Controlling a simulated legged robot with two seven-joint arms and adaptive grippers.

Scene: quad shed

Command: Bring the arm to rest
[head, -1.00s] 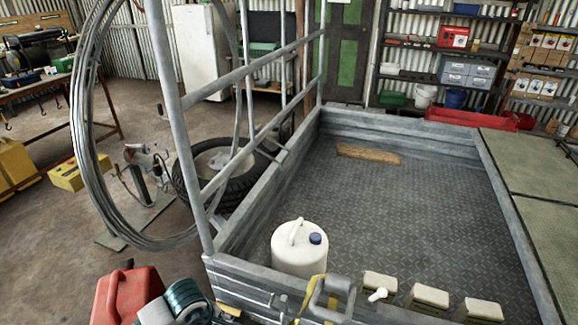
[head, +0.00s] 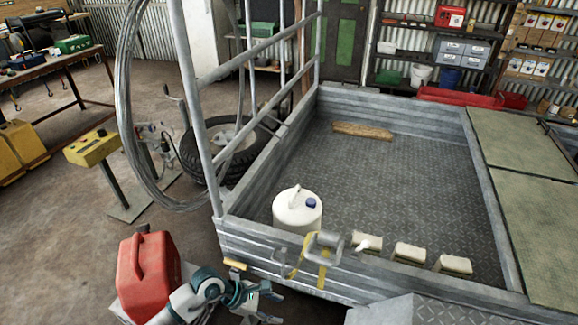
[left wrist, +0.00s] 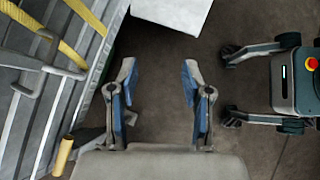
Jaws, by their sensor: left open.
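My left arm comes in at the bottom of the head view, and its left gripper (head: 276,305) points right, just outside the near wall of the grey tray (head: 330,287). Its jaws are open and nothing is between them. In the left wrist view the two blue-padded fingers of the left gripper (left wrist: 158,78) stand apart over bare brown floor. A red jerry can (head: 146,275) stands just left of the arm. My right gripper is in neither view.
A yellow strap (head: 324,272) and a metal hook hang at the tray wall. A white drum (head: 298,211) and several pale blocks stand inside the tray. A grey tread-plate surface (head: 450,309) lies at bottom right. Open floor (head: 75,220) lies left.

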